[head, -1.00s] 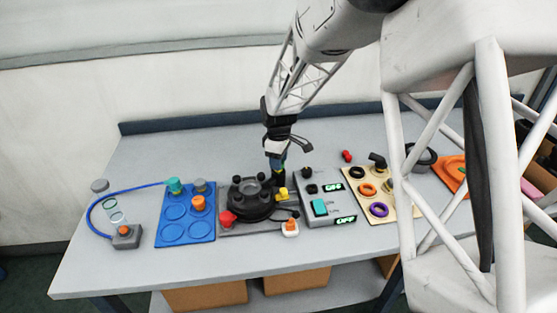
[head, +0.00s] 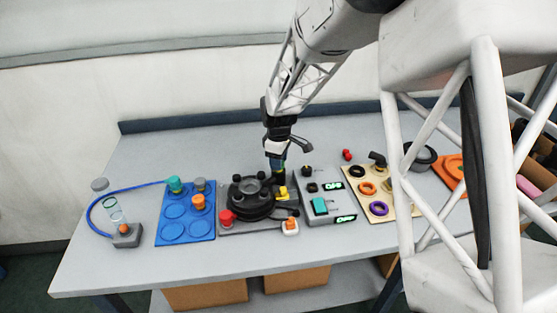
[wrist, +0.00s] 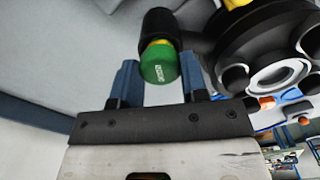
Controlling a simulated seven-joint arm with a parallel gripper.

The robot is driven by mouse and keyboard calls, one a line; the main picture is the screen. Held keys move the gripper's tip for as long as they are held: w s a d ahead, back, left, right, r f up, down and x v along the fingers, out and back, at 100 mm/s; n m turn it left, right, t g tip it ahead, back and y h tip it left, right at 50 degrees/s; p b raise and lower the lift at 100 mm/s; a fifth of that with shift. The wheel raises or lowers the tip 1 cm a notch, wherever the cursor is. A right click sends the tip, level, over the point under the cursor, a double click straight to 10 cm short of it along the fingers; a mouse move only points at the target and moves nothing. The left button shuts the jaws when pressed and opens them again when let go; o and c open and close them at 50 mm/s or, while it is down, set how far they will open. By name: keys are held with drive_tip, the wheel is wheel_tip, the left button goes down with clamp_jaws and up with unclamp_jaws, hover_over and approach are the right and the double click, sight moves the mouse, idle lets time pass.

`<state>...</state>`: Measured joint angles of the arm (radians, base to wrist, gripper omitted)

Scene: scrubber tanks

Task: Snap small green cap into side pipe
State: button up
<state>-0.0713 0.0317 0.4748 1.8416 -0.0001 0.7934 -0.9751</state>
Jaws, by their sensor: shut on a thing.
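The small green cap (wrist: 158,65) sits between the two blue fingers of my gripper (wrist: 158,72) in the wrist view, and my gripper is shut on it. The cap's round face with lettering points toward the wrist camera. Behind it is a black side pipe (wrist: 160,24), with a yellow band (wrist: 160,43) between cap and pipe. The cap is lined up with the pipe end; I cannot tell how deeply it is seated. In the head view my gripper (head: 278,170) reaches down behind the black tank (head: 250,196), and the cap is too small there to make out.
The black tank body (wrist: 235,50) is close on the right in the wrist view. A grey switch panel (head: 322,208) stands to the right in the head view. A blue tray (head: 187,230) is left, a tan board (head: 378,190) further right. The table's back left is clear.

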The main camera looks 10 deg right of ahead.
drive_tip(key=shift+f, duration=0.45)
idle(0.5)
drive_tip(key=shift+f, duration=0.1)
drive_tip(key=shift+c, duration=0.3)
idle(0.6)
drive_tip(key=o, duration=1.7)
drive_tip(key=shift+r, duration=0.2)
drive_tip(key=shift+r, duration=3.35)
